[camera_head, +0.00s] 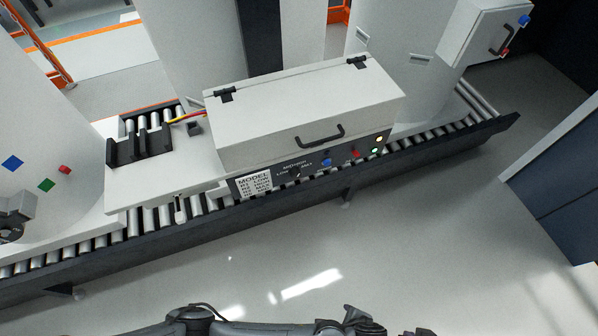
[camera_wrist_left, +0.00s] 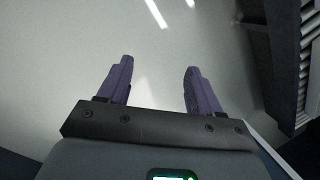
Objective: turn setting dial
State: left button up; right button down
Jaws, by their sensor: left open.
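The setting dial (camera_head: 296,174) is a small dark knob on the dark front panel (camera_head: 311,168) of a white lidded box (camera_head: 300,112). The labels LOW, MEDIUM and a third word surround it. Its pointer direction is too small to read. A white MODEL card (camera_head: 254,184) with several lines sits left of the dial. My left gripper (camera_wrist_left: 158,66) is open and empty in the left wrist view, with bare floor between its purple fingers. In the head view my dark arm runs along the bottom edge, well below the panel and apart from it. My right gripper does not show.
The box stands over a roller conveyor (camera_head: 225,202) with a dark side rail. The floor (camera_head: 400,240) before it is clear. A dark cabinet (camera_head: 560,170) stands right.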

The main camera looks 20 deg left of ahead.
pick_arm(q)
jog(key=w+a+m+t+y+p, duration=0.3)
jog(key=w+a+m+y, duration=0.1)
jog(key=w+a, duration=0.1)
jog(key=m+t+y+p, duration=0.4)
jog(key=m+t+y, duration=0.15)
jog(key=t, duration=0.25)
send_near(297, 177)
jog(key=shift+n+y, duration=0.25)
jog(key=x, duration=0.8)
jog(key=shift+w+a+f, duration=0.2)
jog(key=shift+w+f, duration=0.05)
jog(key=shift+w, duration=0.1)
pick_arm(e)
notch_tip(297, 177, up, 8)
pick_arm(q)
jog(key=c, duration=1)
jog(key=shift+c, duration=0.2)
